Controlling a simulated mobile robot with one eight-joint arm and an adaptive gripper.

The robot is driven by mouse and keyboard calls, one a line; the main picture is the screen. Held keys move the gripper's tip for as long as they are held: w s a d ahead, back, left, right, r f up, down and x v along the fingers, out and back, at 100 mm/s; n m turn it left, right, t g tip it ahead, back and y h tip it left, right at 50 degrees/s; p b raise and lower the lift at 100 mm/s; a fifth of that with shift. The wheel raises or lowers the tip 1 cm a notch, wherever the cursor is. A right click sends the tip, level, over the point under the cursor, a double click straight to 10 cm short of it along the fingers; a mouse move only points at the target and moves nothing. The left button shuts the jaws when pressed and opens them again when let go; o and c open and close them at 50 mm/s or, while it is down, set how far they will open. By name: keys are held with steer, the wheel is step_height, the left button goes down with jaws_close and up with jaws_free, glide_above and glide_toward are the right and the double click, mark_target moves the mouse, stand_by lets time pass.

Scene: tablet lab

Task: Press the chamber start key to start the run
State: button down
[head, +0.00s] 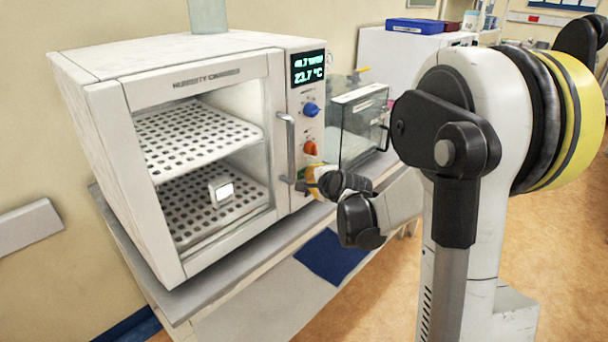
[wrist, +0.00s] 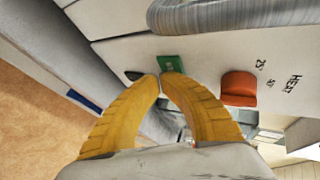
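The white humidity chamber (head: 110,60) stands on a bench at the left in the head view. Its lit display (head: 308,67) reads 23.7 °C on the lower line. In the head view my gripper (head: 314,178) is at the lower panel.
The orange knob (wrist: 238,88) is right of the fingers in the wrist view. A blue knob (head: 310,109) is higher on the panel. The door handle (head: 288,145) stands close by. A clear-sided box (head: 357,125) is right of the chamber. A small block (head: 221,190) lies inside.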

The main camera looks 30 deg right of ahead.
steer(key=shift+s+d, duration=0.2)
steer(key=shift+s, duration=0.35)
steer(key=shift+s+d, duration=0.3)
steer(key=shift+s, duration=0.5)
steer(key=shift+s+d, duration=0.25)
steer(key=shift+s, duration=0.55)
steer(key=shift+s+d, duration=0.3)
steer(key=shift+s, duration=0.5)
steer(key=s+a+r+n+g+y, duration=0.2)
steer(key=s+a+r+n+g, duration=0.15)
steer(key=s+a+n, duration=0.9)
steer(key=s+a+n+g, duration=0.2)
steer(key=s+a+n, duration=0.4)
steer(key=s, duration=0.7)
steer(key=shift+a+f+h, duration=0.3)
steer(key=shift+a+h, duration=0.1)
